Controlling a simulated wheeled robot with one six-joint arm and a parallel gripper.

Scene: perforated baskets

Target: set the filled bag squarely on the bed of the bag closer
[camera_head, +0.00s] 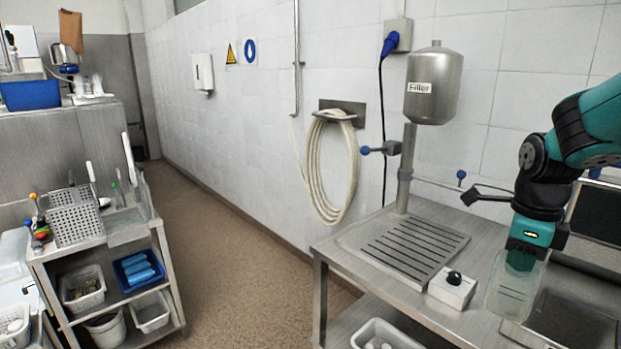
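A clear, box-shaped bag (512,295) is upright at the right of the steel bench, directly below my gripper (521,264). It looks see-through and pale; I cannot make out its contents. My gripper points down, and its teal end overlaps the top of the bag. The fingertips are not clear, so I cannot tell whether they are shut on it. A dark flat plate (572,322), possibly the bed of the bag closer, lies to the right of the bag and is cut off by the frame edge. I cannot tell whether the bag's bottom touches it.
A filler tank (434,84) on a post stands behind a slotted drain grate (404,254). A switch box (452,288) with a black knob sits just left of the bag. A dark panel (597,212) rises behind my arm. A cart (115,243) stands left across the open floor.

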